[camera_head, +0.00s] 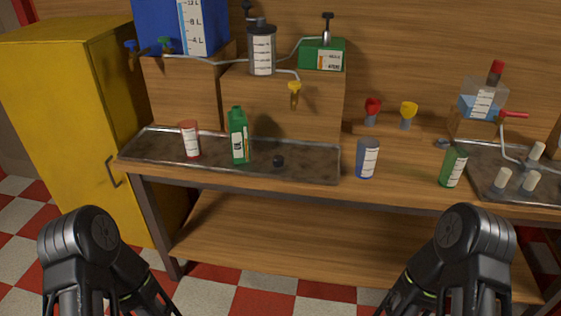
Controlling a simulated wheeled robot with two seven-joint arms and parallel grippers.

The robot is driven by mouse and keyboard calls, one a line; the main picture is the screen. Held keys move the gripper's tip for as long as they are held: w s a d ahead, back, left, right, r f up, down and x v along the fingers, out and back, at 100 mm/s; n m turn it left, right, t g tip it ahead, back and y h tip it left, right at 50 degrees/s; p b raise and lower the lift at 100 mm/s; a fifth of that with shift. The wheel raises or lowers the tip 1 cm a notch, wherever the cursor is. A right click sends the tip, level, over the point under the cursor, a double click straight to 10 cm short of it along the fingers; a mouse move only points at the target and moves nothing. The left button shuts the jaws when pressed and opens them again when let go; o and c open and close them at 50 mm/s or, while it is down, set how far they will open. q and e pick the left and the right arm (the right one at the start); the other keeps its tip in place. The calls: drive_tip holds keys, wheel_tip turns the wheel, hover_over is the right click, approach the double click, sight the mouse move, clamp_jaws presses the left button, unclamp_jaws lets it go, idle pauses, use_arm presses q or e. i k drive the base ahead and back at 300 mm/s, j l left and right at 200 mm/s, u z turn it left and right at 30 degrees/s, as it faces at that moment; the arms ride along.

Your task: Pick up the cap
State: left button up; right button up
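A small black cap (279,161) lies in the dark metal tray (315,171) on the wooden bench. It is to the right of an open-looking green bottle (238,136) that stands upright in the same tray. Both of my arms show at the bottom of the head view, left and right, in front of the bench and well apart from the cap. My gripper fingers are below the picture's edge, so neither gripper shows.
A red-labelled cup (190,139) stands in the tray. A blue cup (367,158) and green cup (453,167) stand right of it. A second tray (485,182) holds several white pieces. Yellow cabinet (75,110) at left; raised wooden blocks (320,105) behind the tray.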

sight(278, 160)
drive_tip(key=i+j, duration=0.15)
drive_tip(key=j, duration=0.3)
drive_tip(key=i+j+z, duration=0.15)
drive_tip(key=j, duration=0.3)
drive_tip(key=i+j, duration=0.15)
drive_tip(key=j, duration=0.3)
drive_tip(key=i+j+z, duration=0.1)
drive_tip(key=j, duration=0.35)
drive_tip(key=i+j, duration=0.15)
drive_tip(key=j, duration=0.3)
drive_tip(key=z, duration=0.05)
